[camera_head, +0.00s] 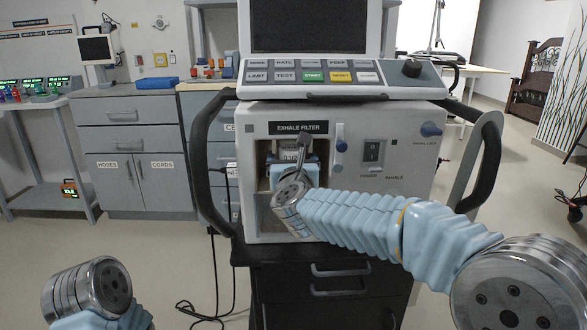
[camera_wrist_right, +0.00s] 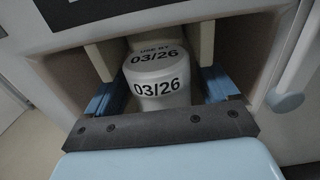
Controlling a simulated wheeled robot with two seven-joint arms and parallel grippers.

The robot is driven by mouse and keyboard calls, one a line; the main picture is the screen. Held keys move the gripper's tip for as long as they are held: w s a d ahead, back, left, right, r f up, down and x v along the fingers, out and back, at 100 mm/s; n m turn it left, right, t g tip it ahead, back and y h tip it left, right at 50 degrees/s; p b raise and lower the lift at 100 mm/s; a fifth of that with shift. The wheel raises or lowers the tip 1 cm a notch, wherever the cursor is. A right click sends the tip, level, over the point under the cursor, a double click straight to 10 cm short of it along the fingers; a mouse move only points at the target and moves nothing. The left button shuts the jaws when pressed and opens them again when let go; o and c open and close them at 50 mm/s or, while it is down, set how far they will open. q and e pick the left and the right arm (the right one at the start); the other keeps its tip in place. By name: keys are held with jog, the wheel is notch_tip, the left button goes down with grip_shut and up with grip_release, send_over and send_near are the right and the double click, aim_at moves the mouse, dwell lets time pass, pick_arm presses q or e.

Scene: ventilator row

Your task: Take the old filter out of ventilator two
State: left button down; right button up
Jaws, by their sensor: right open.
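The ventilator (camera_head: 400,200) stands ahead with a recess under an "EXHALE FILTER" label (camera_head: 298,127). A pale cylindrical filter marked "USE BY 03/26" (camera_wrist_right: 155,72) sits in the recess. In the head view only a small part of the filter (camera_head: 290,156) shows behind my gripper. My right gripper (camera_head: 297,165) is at the mouth of the recess. In the right wrist view its blue fingers (camera_wrist_right: 160,92) are open, one on each side of the filter, with gaps visible. Only a joint of my left arm shows at lower left; its gripper is out of view.
A white lever with a blue knob (camera_head: 340,147) is just right of the recess. Black side handles (camera_head: 205,160) flank the ventilator. A drawer cart (camera_head: 340,290) is below.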

dwell(0.4)
jog(key=shift+b, duration=0.4)
jog(key=c, duration=0.9)
jog(key=shift+r, duration=0.1)
jog(key=shift+c, duration=0.2)
jog(key=shift+r, duration=0.1)
jog(key=shift+r, duration=0.35)
jog(key=shift+r, duration=0.1)
